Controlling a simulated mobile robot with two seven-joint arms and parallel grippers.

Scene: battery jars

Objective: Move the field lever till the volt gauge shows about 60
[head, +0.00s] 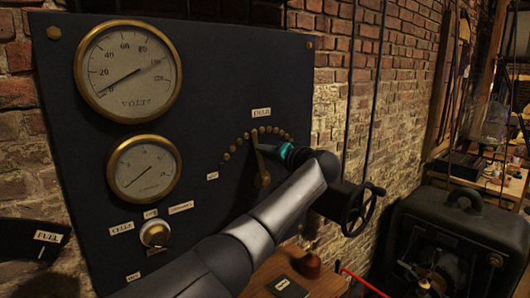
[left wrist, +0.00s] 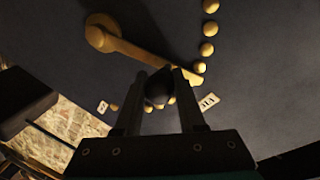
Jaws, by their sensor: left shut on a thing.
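The volt gauge (head: 127,70) is the upper round brass-rimmed dial on the dark panel. Its needle points to the lower left, close to the 0 mark. The brass field lever (head: 258,165) stands nearly upright, leaning slightly left, under an arc of brass studs. My left gripper (head: 264,148) reaches it from the right. In the left wrist view, the lever (left wrist: 140,48) runs from its pivot toward the studs, and my left gripper's fingers (left wrist: 159,92) are shut on its dark knob (left wrist: 158,86). The fingers partly hide the studs. My right gripper is out of view.
A second, smaller gauge (head: 144,168) and a round knob (head: 154,234) are on the panel's left. A handwheel (head: 363,209) sticks out right of the panel. A dark machine (head: 455,235) stands at the lower right, with a wooden surface (head: 330,273) below the panel.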

